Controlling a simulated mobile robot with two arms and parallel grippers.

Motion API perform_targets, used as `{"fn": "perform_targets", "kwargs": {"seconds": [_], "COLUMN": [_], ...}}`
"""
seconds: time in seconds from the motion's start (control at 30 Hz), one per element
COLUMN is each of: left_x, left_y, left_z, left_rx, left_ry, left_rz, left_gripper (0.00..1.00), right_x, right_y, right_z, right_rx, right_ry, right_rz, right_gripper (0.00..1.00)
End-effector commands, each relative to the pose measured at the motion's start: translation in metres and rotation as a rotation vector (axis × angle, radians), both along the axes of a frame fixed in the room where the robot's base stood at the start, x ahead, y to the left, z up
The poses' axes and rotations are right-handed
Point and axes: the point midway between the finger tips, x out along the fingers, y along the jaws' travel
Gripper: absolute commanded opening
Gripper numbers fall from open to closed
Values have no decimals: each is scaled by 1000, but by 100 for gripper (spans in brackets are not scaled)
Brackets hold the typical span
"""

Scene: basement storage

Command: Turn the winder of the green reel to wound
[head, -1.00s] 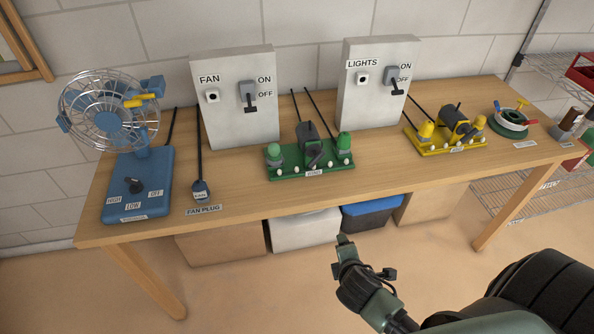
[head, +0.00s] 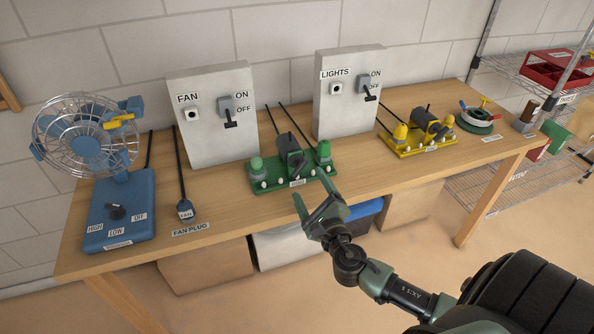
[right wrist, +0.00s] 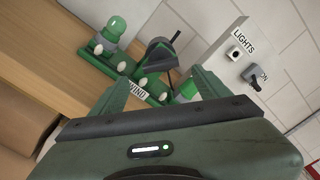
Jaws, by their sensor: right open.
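A round reel (head: 478,120) with a green body and blue, yellow and red parts lies at the right end of the wooden table. Its small label is too small to read, and I cannot tell its winder's setting. A green-based unit (head: 292,168) stands mid-table, with two green domes and a dark middle block with a lever. It also shows in the right wrist view (right wrist: 130,66), past the fingers. My right gripper (head: 315,195) is open and empty, in front of the green unit and apart from it. My left gripper is not in view.
A blue fan (head: 120,205) and a fan plug (head: 185,210) are on the left. Grey FAN (head: 215,140) and LIGHTS (head: 345,115) switch boxes stand behind. A yellow unit (head: 420,135) sits between the green unit and the reel. A wire shelf (head: 510,180) is at right.

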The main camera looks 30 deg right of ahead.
Motion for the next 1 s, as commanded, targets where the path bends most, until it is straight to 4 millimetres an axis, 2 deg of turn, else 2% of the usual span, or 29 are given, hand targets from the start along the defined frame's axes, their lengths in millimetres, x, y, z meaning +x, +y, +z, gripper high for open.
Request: {"fn": "perform_targets", "kwargs": {"seconds": [0.17, 0.4, 0.6, 0.97, 1.0], "left_x": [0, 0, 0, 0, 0], "left_y": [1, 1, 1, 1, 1], "left_z": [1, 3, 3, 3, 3], "left_rx": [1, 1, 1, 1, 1], "left_ry": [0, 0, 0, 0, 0], "left_rz": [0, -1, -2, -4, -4], "left_gripper": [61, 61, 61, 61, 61], "right_x": [13, 50, 73, 78, 78], "right_y": [-1, -10, -16, -17, -17], "right_z": [4, 4, 3, 2, 2], "right_rx": [-75, -68, -68, -66, -66], "right_ry": [4, 4, 4, 6, 6], "right_rz": [16, 13, 14, 14, 14], "right_gripper": [76, 76, 76, 76, 65]}}
